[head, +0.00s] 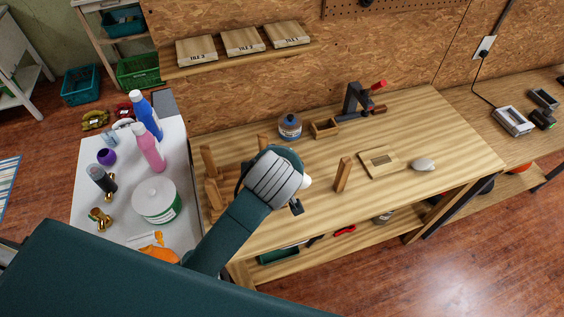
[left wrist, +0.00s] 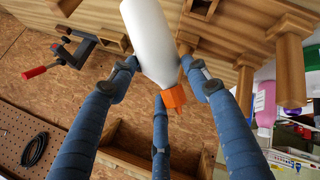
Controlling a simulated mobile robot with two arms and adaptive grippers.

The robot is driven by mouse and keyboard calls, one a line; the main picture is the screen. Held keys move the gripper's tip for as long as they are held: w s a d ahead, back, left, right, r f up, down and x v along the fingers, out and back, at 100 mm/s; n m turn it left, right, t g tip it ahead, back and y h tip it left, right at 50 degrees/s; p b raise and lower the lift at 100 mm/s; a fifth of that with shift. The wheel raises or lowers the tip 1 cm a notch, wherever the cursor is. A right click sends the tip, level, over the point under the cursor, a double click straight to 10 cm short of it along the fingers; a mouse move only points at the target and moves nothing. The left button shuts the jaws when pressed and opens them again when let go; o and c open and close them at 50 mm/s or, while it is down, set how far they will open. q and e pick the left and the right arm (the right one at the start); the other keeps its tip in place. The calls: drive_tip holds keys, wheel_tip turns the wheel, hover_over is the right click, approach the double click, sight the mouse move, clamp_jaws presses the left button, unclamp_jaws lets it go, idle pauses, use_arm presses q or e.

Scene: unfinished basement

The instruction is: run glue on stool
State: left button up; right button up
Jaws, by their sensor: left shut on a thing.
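My left gripper (head: 290,192) is over the workbench, its back turned to the head view. In the left wrist view its fingers (left wrist: 162,72) are shut around a white glue bottle (left wrist: 150,35) with an orange nozzle (left wrist: 173,98). In the head view only a small white part of the bottle (head: 307,182) shows beside the gripper. Wooden legs of the stool (head: 208,161) stand up from the bench to the left of the gripper; wooden pegs also show in the left wrist view (left wrist: 290,72). The gripper hides much of the stool. My right gripper is not in view.
A separate-looking wooden post (head: 343,174) stands right of the gripper. Behind are a blue-lidded jar (head: 290,127), a small wooden box (head: 324,128) and a red-handled clamp (head: 356,98). A square wooden frame (head: 379,161) lies right. A white table (head: 85,208) with bottles stands left.

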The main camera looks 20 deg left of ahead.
use_arm(q)
drive_tip(key=m+y, duration=0.1)
drive_tip(key=y, duration=0.1)
drive_tip(key=shift+d+y, duration=0.1)
drive_tip(key=shift+y, duration=0.2)
drive_tip(key=shift+d+f+m+y, duration=0.1)
drive_tip(key=shift+m+y, duration=0.6)
drive_tip(key=shift+y, duration=0.4)
drive_tip(key=shift+c, duration=1.4)
drive_tip(key=shift+m+y, duration=0.5)
drive_tip(key=shift+y, duration=0.5)
drive_tip(key=shift+a+t, duration=0.2)
drive_tip(key=shift+t, duration=0.1)
drive_tip(key=shift+d, duration=0.1)
